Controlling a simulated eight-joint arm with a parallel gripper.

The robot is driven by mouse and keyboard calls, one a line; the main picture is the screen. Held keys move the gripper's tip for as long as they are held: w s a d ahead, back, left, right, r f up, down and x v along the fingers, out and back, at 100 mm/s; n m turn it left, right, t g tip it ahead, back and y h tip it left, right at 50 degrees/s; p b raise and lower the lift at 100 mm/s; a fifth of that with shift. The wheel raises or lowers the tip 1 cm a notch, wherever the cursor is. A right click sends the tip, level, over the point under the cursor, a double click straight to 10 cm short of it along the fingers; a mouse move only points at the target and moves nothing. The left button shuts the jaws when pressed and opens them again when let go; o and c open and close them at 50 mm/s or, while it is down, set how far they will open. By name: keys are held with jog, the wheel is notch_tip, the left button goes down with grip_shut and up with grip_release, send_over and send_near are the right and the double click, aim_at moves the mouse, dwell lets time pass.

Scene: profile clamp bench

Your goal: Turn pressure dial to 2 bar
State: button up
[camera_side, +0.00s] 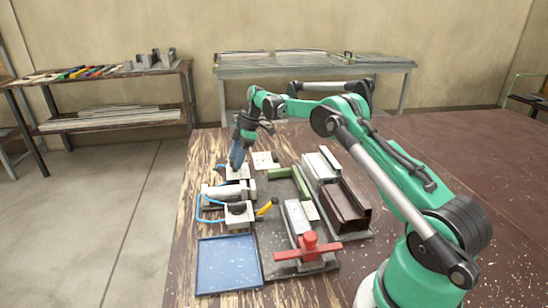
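My gripper (236,163) points down at the back left of the bench, its blue fingers at the top of a small white unit (238,174). The fingers hide the top of this unit, so I cannot see whether a dial is there or whether they touch it. The gap between the fingers is too small to make out. A light box with a dark round top (238,210) and a yellow lever (266,207) stands nearer the camera. No scale or pressure reading is legible.
A blue hose (198,209) loops along the left. A blue tray (228,264) lies in front. A red-handled clamp (309,248), a brown profile block (342,206) and a green bar (280,172) crowd the right. The wooden strip at the left edge is clear.

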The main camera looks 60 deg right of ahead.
jog(key=shift+o, duration=0.9)
jog(key=shift+v, duration=2.8)
jog(key=shift+r, duration=0.1)
jog(key=s+a+r+m+t+h, duration=0.25)
jog(key=s+a+r+m, duration=0.35)
jog(key=a+r, duration=0.4)
jog(key=s+a+f+m+t, duration=0.1)
jog(key=s+a+f+m, duration=0.2)
jog(key=s, duration=0.3)
jog(key=s+a+f+m+t+h, duration=0.1)
jog(key=s+a+f+m, duration=0.2)
jog(key=s+a, duration=0.2)
jog(key=shift+s+a, duration=0.2)
jog(key=shift+s, duration=0.9)
